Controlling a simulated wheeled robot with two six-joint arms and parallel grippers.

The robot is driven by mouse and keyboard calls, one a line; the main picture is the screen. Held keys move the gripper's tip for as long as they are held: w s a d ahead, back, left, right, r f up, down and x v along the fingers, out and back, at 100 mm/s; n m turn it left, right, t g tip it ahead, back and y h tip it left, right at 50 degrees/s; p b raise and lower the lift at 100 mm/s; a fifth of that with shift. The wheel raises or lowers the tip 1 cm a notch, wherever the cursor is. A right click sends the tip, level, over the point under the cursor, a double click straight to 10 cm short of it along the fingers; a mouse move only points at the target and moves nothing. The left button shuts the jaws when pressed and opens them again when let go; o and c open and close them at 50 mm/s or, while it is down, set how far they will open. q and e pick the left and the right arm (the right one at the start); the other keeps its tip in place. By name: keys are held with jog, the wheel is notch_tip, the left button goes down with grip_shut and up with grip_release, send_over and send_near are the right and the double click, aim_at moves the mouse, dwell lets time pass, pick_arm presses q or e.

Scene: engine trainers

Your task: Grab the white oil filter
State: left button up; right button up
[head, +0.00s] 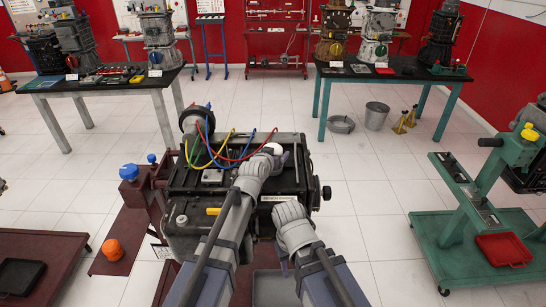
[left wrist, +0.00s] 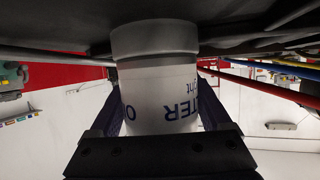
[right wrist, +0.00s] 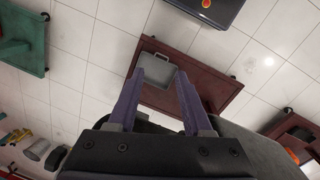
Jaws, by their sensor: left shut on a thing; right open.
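The white oil filter (left wrist: 158,105) fills the middle of the left wrist view, with dark lettering on its side and a wider pale cap at its upper end. My left gripper (left wrist: 160,92) is shut on it, one finger on each side. That end is against or very close to a dark surface above; I cannot tell whether they touch. In the head view only a small white part of the filter (head: 273,148) shows past my left wrist, at the top of the engine (head: 182,238). My right gripper (right wrist: 156,75) is open and empty, above the floor.
A maroon stand base with a grey tray (right wrist: 163,72) lies below my right gripper. Red, yellow and blue cables (head: 212,150) arch over the engine beside my left arm. A green stand (head: 470,235) is at right, and tables with more engines are behind. White floor lies between.

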pick_arm(q)
jog(key=shift+r, duration=0.1)
notch_tip(320, 180, up, 10)
jog(key=p, duration=1)
